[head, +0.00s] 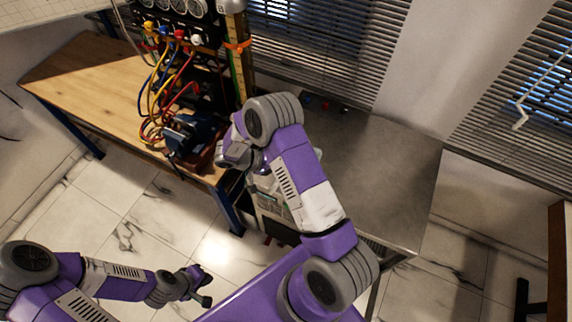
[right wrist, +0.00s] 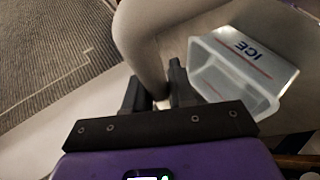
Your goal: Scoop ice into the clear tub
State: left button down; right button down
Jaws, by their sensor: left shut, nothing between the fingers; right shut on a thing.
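The clear tub (right wrist: 236,72), marked ICE in blue with a red line, shows in the right wrist view, right of my right gripper and apart from it. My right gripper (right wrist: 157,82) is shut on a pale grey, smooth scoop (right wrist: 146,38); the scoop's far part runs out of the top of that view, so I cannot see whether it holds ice. In the head view my right arm hides most of its gripper and the tub cannot be made out surely. My left gripper (head: 204,286) is shut and empty, low over the floor at the lower left. No ice shows clearly.
A wooden bench (head: 95,75) at the left carries a gauge rig (head: 185,35) with coloured hoses (head: 165,95) and a dark blue device (head: 193,132). A grey metal table (head: 385,170) at the right has a largely clear top. Tiled floor (head: 110,215) lies between my arms and the bench.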

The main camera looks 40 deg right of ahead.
jog(key=shift+s+d+f+m+t+y+b, duration=0.1)
jog(key=shift+f+m+t+y+b, duration=0.4)
jog(key=shift+f+t+y+b, duration=0.85)
jog(key=shift+s+f+m+t+y+b, duration=0.1)
jog(key=shift+f+m+t+y+b, duration=0.5)
jog(key=shift+t+b, duration=1.55)
jog(key=shift+s+d+f+m+t+y+b, duration=0.1)
jog(key=shift+f+m+t+y+b, duration=0.45)
jog(key=shift+t+y+b, duration=1.15)
jog(key=shift+h, duration=0.55)
